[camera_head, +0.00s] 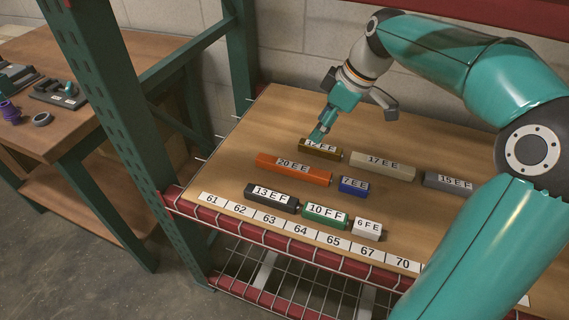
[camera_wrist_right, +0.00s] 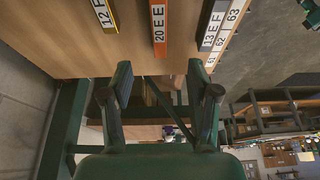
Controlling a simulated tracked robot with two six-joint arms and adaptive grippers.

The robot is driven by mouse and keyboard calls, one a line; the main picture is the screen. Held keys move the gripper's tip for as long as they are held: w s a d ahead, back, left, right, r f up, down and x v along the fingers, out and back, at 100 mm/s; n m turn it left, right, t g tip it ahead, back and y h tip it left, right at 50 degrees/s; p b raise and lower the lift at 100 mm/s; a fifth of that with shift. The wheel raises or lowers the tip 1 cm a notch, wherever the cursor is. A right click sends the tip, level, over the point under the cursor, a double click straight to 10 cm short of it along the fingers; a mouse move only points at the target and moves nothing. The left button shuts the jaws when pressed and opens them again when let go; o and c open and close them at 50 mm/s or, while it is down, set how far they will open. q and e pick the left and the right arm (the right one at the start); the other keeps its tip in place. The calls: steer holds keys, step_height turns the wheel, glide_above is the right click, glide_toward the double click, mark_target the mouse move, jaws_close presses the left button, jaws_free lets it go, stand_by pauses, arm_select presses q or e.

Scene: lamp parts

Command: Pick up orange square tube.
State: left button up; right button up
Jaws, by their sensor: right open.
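The orange square tube (camera_head: 292,169), labelled 20 E E, lies flat on the wooden shelf, left of the blue tube. In the right wrist view the orange tube (camera_wrist_right: 159,28) points down from the top edge, with its near end beyond the gap between my fingers. My right gripper (camera_head: 318,136) is above the shelf, by the brown tube (camera_head: 320,151) behind the orange one, and partly covers that tube's label. In the wrist view the right gripper (camera_wrist_right: 158,95) is open and empty, its fingers well apart. My left gripper is not in view.
A tan tube (camera_head: 383,165), a blue tube (camera_head: 353,186), a grey tube (camera_head: 449,182), a black tube (camera_head: 271,198), a green tube (camera_head: 325,215) and a white tube (camera_head: 367,229) lie nearby. A green rack post (camera_head: 123,130) stands left. A workbench (camera_head: 95,95) is beyond it.

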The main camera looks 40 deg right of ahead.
mark_target(294, 165)
steer(key=b+x, duration=0.3)
steer(key=x, duration=1.3)
steer(key=shift+w+f, duration=0.1)
steer(key=shift+f, duration=0.1)
jaws_close()
